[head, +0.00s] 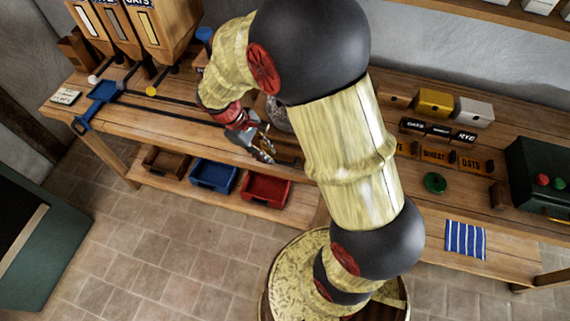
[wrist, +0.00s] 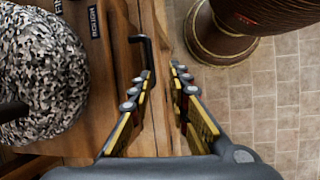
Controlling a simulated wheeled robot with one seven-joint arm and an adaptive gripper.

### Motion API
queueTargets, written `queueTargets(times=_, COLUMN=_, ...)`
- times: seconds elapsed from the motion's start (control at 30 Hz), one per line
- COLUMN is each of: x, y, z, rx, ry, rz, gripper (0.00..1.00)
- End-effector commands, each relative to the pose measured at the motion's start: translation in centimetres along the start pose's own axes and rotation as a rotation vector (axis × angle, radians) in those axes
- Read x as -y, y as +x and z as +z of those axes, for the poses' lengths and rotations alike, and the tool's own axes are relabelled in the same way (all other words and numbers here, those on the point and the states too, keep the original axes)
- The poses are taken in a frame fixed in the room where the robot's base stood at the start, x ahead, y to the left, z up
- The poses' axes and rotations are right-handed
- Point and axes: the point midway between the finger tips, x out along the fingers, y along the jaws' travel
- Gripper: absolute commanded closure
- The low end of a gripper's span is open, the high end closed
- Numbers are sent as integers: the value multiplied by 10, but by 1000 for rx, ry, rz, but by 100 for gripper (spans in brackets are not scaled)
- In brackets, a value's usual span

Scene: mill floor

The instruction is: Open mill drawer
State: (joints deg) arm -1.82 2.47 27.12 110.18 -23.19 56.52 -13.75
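The wooden front with a black bar handle (wrist: 149,55) shows in the wrist view, at the edge of the wooden bench. I take it for the mill drawer, though its outline is hard to make out. My gripper (wrist: 163,72) has its fingers apart with nothing between them. The handle is just beyond the left fingertip, close to it; whether they touch I cannot tell. In the head view my gripper (head: 266,156) is at the bench's front edge, and my arm hides much of the mill. The speckled grey millstone (wrist: 40,70) is left of the handle in the wrist view.
Below the bench (head: 180,124) are a brown bin (head: 165,161), a blue bin (head: 213,175) and a red bin (head: 266,189). A blue scoop-like tray (head: 101,92) lies at the left. A green box (head: 541,172) stands at the right. The tiled floor in front is clear.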

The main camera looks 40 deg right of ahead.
Motion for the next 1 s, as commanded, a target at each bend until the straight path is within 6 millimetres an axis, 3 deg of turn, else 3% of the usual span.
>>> queueTargets(times=0.07, x=-18, y=-12, z=-5, rx=-9, ry=-54, rz=44, gripper=82)
queueTargets(times=0.17, x=-17, y=-7, z=-1, rx=3, ry=-88, rz=43, gripper=82)
queueTargets(times=0.63, x=-18, y=56, z=-1, rx=3, ry=-91, rz=41, gripper=82)
queueTargets(times=1.0, x=-19, y=67, z=-1, rx=0, ry=-89, rz=42, gripper=82)
